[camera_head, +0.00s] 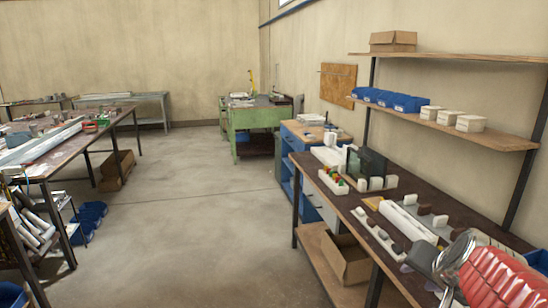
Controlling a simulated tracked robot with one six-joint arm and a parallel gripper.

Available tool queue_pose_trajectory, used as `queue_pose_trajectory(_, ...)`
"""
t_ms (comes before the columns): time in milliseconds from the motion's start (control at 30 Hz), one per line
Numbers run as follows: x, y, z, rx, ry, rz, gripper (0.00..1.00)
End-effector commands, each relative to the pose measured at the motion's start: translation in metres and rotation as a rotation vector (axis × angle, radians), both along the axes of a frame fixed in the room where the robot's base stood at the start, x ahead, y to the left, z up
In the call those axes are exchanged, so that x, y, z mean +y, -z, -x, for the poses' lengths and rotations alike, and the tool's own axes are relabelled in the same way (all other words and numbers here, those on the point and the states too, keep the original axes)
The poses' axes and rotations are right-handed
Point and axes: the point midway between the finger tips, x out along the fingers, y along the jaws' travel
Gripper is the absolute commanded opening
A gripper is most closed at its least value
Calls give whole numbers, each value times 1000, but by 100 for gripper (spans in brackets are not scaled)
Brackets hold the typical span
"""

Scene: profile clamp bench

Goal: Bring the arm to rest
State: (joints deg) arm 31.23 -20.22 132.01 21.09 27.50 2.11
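In the head view a red ribbed part with a grey rounded joint shows at the bottom right, in front of the right bench. It looks like part of my arm. My gripper's fingers cannot be made out, so I cannot see whether it holds anything. The right bench (335,201) has a dark top. A long white profile piece (408,222) lies on it, with small white blocks and dark pieces around it. Part of the bench's near end is hidden behind the red part.
Shelves (450,127) with blue bins (390,99) and white boxes (473,124) rise above the right bench. A cardboard box (345,258) sits below. A green workbench (252,117) stands at the back. A cluttered table (70,148) is at left. The middle floor (190,215) is clear.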

Motion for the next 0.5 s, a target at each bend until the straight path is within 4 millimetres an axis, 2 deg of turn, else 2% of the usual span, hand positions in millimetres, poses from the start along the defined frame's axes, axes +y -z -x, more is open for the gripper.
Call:
queue_pose_trajectory(33, 25, 7, 11, 52, -74, 10, 39)
queue_pose_trajectory(200, 89, 31, 59, 236, -299, 60, 39)
queue_pose_trajectory(400, 135, 44, 109, 371, -500, 148, 39)
queue_pose_trajectory(500, 152, 45, 124, 391, -575, 198, 39)
